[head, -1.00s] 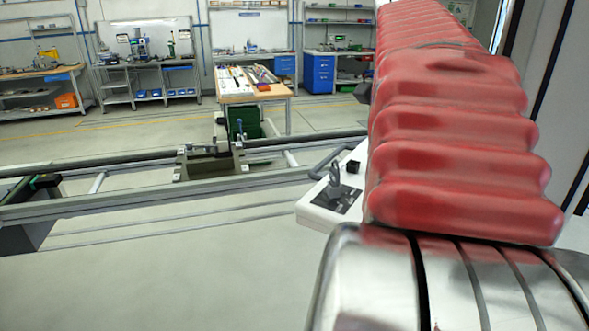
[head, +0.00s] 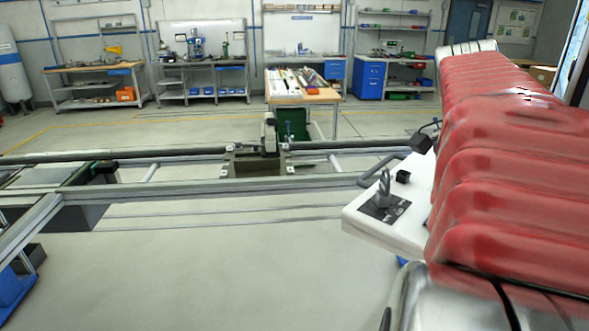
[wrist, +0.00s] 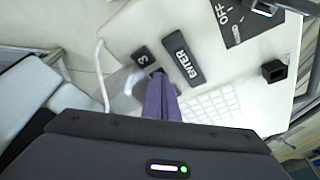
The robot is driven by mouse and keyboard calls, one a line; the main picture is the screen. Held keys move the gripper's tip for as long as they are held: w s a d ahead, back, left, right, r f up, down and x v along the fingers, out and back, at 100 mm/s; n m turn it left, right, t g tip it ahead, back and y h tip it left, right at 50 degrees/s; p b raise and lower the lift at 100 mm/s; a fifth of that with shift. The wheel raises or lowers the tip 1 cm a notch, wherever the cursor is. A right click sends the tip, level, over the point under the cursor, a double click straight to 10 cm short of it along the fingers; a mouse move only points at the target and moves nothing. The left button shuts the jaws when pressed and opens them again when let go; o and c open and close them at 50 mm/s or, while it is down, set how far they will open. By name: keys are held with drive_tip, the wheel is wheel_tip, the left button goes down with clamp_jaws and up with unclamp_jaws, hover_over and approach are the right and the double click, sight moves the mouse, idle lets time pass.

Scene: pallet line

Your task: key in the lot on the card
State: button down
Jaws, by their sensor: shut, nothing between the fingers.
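My gripper (wrist: 158,76) is shut and empty, its purple fingers pointing at a white console (wrist: 135,25) in the wrist view. The fingertips are just below a black key marked 3 (wrist: 143,57) and left of a long black ENTER key (wrist: 182,57); I cannot tell whether they touch anything. Other number keys may be hidden behind the fingers and gripper body. In the head view the console (head: 385,232) shows partly behind my red-sleeved arm, and my gripper is hidden. I cannot make out a lot card in either view.
A dark plate marked OFF (wrist: 240,18), a white keyboard-like grid (wrist: 212,104) and a small black block (wrist: 273,71) are on the console. In the head view a roller conveyor frame (head: 120,195) runs at the left. A wooden table (head: 302,97) stands beyond it.

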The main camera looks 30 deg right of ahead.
drive_tip(key=shift+f, duration=0.75)
drive_tip(key=shift+r, duration=0.55)
drive_tip(key=d+v, duration=0.1)
drive_tip(key=v, duration=1.3)
drive_tip(key=shift+s+r, duration=0.25)
drive_tip(key=w+a+f+n+t, duration=0.4)
drive_tip(key=w+a+f+n, duration=0.75)
drive_tip(key=a, duration=0.35)
drive_tip(key=s+a+f+n+t+y, duration=0.1)
drive_tip(key=a+f+n+t+y, duration=0.2)
drive_tip(key=a+f+n, duration=0.9)
drive_tip(key=a+f, duration=0.5)
drive_tip(key=a, duration=0.1)
drive_tip(key=shift+a, duration=0.4)
